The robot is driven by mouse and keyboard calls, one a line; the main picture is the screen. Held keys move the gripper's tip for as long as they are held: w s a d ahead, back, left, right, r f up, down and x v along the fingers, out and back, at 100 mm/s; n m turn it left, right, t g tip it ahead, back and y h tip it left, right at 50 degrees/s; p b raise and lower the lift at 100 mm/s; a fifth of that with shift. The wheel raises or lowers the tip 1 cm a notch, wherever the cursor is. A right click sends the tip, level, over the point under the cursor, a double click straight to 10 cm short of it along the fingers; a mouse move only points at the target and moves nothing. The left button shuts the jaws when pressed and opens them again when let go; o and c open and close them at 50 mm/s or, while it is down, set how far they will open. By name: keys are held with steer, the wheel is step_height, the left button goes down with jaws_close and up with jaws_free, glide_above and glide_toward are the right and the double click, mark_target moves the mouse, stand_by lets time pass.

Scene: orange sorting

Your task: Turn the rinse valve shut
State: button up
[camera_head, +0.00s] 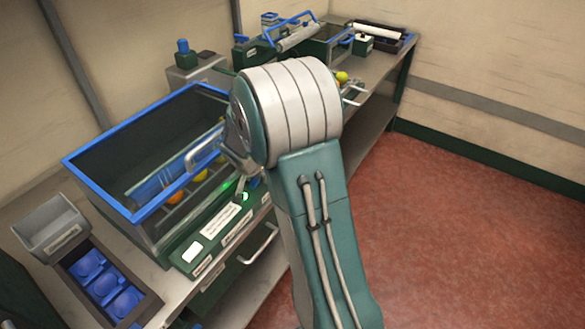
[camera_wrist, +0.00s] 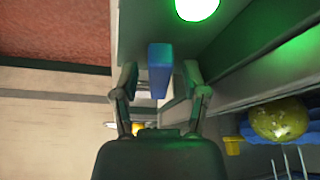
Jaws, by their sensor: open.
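A blue handle, seemingly the rinse valve (camera_wrist: 160,68), stands between the two fingers of my gripper (camera_wrist: 160,76) in the wrist view. A gap shows on each side of it, so the fingers are open around it and do not visibly touch it. In the head view a bit of blue (camera_head: 254,182) shows beside a lit green lamp (camera_head: 245,197) on the front panel of the wash tank (camera_head: 128,212). My arm hides most of the gripper and valve there. The lamp (camera_wrist: 197,8) glows close above the fingers in the wrist view.
The blue-rimmed tank holds several oranges and yellow fruit. A grey bin (camera_head: 50,228) and a tray with blue cups (camera_head: 150,306) stand at the near left. Metal handles stick out from the bench front. Red floor (camera_head: 470,220) lies clear to the right.

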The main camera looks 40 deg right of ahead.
steer(key=shift+n+t+y, duration=0.3)
steer(key=shift+n+y, duration=0.1)
steer(key=shift+n, duration=0.95)
steer(key=shift+n+t+y, duration=0.3)
steer(key=shift+n+y, duration=0.1)
steer(key=shift+n, duration=0.95)
